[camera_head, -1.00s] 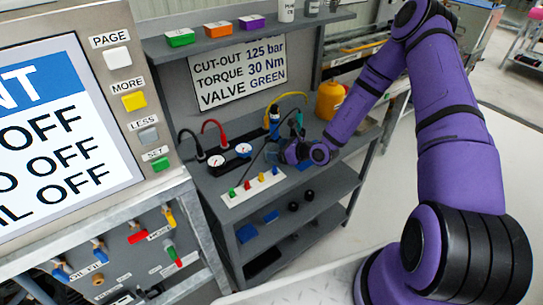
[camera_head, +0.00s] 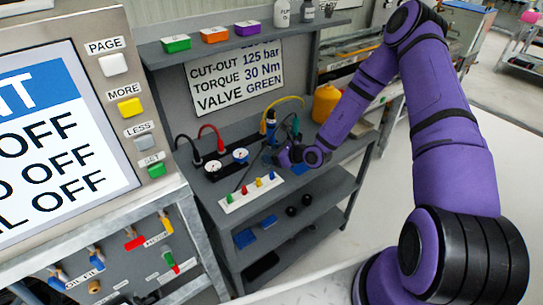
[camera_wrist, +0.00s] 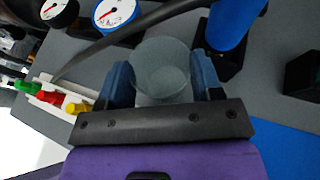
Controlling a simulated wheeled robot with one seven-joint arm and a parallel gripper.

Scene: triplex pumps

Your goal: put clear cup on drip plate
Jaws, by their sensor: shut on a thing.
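The clear cup (camera_wrist: 160,68) is see-through and stands between the two blue fingers of my gripper (camera_wrist: 161,82) in the wrist view. The fingers press on it from both sides. In the head view my gripper (camera_head: 281,157) is low over the grey bench top, right of the two gauges; the cup is too small to make out surely there. A flat blue surface (camera_wrist: 285,150) lies at the lower right of the wrist view. I cannot tell whether it is the drip plate. Whether the cup touches the bench is not clear.
Two white gauges (camera_head: 240,155) and dark and red hoses stand left of my gripper. A white strip with coloured pegs (camera_head: 250,190) lies at the bench's front. A blue bottle-like fitting (camera_wrist: 232,28) is close by the right finger. An orange container (camera_head: 326,103) stands behind.

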